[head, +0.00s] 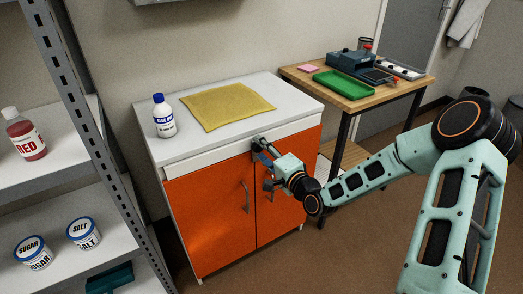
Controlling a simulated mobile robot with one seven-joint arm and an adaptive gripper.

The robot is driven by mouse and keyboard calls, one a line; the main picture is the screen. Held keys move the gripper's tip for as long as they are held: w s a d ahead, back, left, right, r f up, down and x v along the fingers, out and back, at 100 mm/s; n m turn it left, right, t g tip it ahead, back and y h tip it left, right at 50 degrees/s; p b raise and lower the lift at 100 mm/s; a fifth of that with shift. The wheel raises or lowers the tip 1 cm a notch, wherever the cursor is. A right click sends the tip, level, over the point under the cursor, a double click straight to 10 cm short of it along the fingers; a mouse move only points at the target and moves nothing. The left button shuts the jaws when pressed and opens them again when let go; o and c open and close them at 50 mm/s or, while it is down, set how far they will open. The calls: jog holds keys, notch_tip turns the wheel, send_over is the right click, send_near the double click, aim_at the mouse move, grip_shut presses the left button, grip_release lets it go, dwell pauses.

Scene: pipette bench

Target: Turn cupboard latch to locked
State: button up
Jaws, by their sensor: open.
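The cupboard (205,222) has two orange doors under a white top and stands left of centre in the head view. Its left door has a grey bar handle (245,197). My gripper (260,151) is open at the upper part of the doors, near the seam between them, just below the white front edge. A small blue part (262,160) shows beside the fingers; I cannot tell whether it is the latch. The gripper and wrist hide most of this spot, so the latch's position and any contact cannot be told.
A yellow cloth (227,106) and a blue-capped bottle (164,117) are on the cupboard top. A wooden table (345,100) with a green tray (343,85) stands behind right. A metal shelf (60,160) with a red bottle (25,135) and tubs is at left.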

jog(key=v, duration=1.1)
jog(key=shift+s, duration=0.35)
jog(key=shift+d, duration=0.1)
